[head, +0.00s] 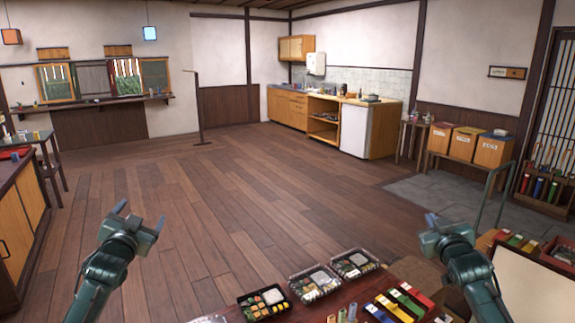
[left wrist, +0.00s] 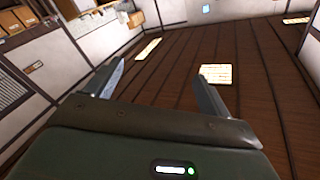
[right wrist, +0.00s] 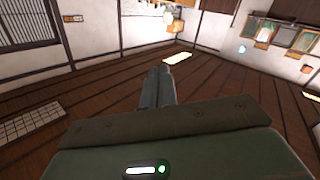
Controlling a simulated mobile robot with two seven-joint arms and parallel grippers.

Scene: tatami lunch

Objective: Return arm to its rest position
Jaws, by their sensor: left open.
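My left gripper (head: 141,215) is raised above the wooden floor at the lower left of the head view. Its two fingers stand apart with nothing between them, which the left wrist view (left wrist: 157,75) also shows. My right gripper (head: 446,222) is raised at the lower right of the head view, beyond the front table's bento boxes. In the right wrist view (right wrist: 160,78) its fingers are together, with nothing seen between them. Neither gripper touches anything.
A front table holds bento boxes (head: 265,303), (head: 314,283), (head: 354,263) and several coloured packets (head: 400,302). A wooden cabinet (head: 22,225) stands at the left edge. A kitchen counter (head: 290,107) and labelled bins (head: 467,142) stand far off. The middle floor (head: 250,200) is clear.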

